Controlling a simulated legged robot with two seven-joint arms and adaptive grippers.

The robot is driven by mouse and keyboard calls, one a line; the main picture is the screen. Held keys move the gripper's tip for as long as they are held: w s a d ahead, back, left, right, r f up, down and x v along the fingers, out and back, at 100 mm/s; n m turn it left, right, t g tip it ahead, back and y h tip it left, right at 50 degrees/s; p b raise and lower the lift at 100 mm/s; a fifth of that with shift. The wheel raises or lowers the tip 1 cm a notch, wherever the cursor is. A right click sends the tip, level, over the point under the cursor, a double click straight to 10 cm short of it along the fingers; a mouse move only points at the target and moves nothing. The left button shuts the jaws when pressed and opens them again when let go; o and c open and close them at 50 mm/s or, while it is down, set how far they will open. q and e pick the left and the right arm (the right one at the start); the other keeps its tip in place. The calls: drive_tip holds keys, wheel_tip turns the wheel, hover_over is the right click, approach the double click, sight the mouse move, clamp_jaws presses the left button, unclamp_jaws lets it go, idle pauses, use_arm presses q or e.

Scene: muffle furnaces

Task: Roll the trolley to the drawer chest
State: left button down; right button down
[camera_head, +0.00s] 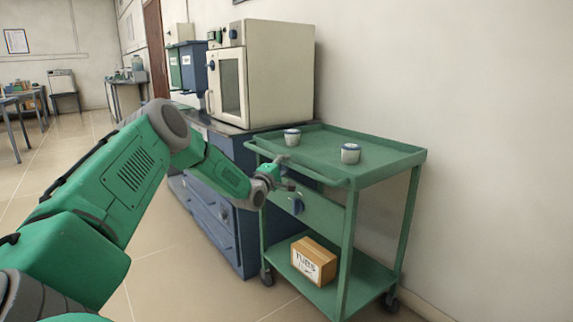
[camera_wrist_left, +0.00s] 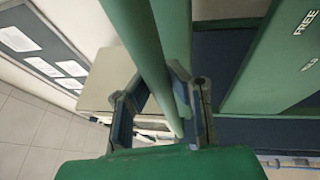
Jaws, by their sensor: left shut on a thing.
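The green trolley (camera_head: 385,153) stands against the wall at the right, beside the blue drawer chest (camera_head: 228,228), with no clear gap between them in the head view. Its handle bar (camera_head: 300,171) runs along the near left side of the top tray. My left gripper (camera_head: 284,184) is shut on this bar. In the left wrist view, the green bar (camera_wrist_left: 148,50) passes between the fingers of my left gripper (camera_wrist_left: 157,92). My arm covers part of the chest front. My right gripper is not in view.
Two small white-and-blue pots (camera_head: 292,137) (camera_head: 350,153) stand on the trolley's top tray, and a cardboard box (camera_head: 313,260) sits on its lower shelf. A cream furnace (camera_head: 262,75) stands on the chest. Open tiled floor (camera_head: 165,270) lies at the left.

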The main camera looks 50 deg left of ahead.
use_arm(q)
drive_tip(key=shift+s+a+f, duration=0.25)
drive_tip(key=shift+f, duration=0.25)
drive_tip(key=c, duration=1.6)
unclamp_jaws()
drive_tip(key=shift+o, duration=0.8)
drive_tip(key=shift+a, duration=0.25)
drive_tip(key=shift+d+r, duration=0.15)
drive_tip(key=shift+d, duration=0.05)
drive_tip(key=v, duration=1.1)
drive_tip(key=shift+s+f, duration=0.3)
drive_tip(key=shift+s, duration=0.05)
drive_tip(key=shift+a+f, duration=0.1)
drive_tip(key=shift+a, duration=0.05)
